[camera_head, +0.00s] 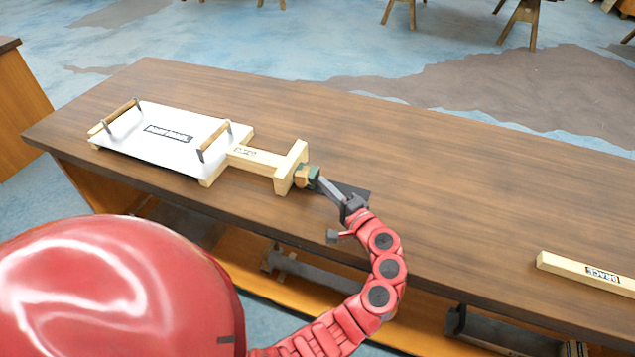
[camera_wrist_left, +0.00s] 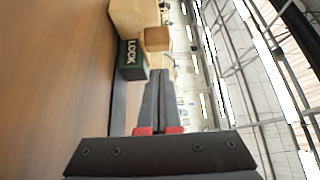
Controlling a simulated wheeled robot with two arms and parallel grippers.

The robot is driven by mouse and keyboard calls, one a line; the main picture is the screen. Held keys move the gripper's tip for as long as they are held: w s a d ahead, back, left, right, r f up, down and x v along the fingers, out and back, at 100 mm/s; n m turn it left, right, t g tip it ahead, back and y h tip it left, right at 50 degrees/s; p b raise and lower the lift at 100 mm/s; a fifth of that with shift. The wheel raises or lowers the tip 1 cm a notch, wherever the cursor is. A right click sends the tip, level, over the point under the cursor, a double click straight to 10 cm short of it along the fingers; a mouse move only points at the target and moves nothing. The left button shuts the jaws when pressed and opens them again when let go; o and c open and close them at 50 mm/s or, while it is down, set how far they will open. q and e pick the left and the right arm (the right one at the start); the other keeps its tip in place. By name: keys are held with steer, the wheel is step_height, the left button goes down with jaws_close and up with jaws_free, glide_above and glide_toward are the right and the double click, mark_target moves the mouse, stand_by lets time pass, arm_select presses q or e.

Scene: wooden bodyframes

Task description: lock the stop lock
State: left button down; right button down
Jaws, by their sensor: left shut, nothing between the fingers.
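The stop lock is a dark green block (camera_wrist_left: 131,54) with a white LOCK label, seen in the left wrist view beside a small wooden knob (camera_wrist_left: 157,39). In the head view the green block (camera_head: 314,172) and the knob (camera_head: 301,178) sit at the right end of a T-shaped wooden piece (camera_head: 291,166). My left gripper (camera_head: 318,181) is shut and empty, with its fingertips close to the knob and the lock. In the left wrist view the fingertips (camera_wrist_left: 158,74) point at the knob; I cannot tell whether they touch it. My right gripper is not in view.
A white board (camera_head: 165,138) with two wooden-bar handles lies on the brown table (camera_head: 420,180), left of the T-shaped piece. A pale BRACE beam (camera_head: 590,274) lies at the table's right. The table between is clear. A shelf runs below the front edge.

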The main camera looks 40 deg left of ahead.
mark_target(306, 182)
arm_select(q)
steer(key=shift+s+a, duration=0.3)
steer(key=shift+a, duration=0.25)
steer(key=shift+s+a, duration=0.25)
steer(key=shift+a, duration=0.3)
steer(key=shift+s+a+r+m+t+h+p, duration=0.1)
steer(key=shift+s+a+m+t+h+p, duration=0.45)
steer(key=shift+a+m+t+p, duration=0.35)
steer(key=shift+s+t, duration=0.2)
steer(key=shift+t, duration=0.2)
steer(key=shift+m+t+h, duration=0.3)
steer(key=shift+t+h, duration=0.05)
steer(key=shift+t, duration=0.05)
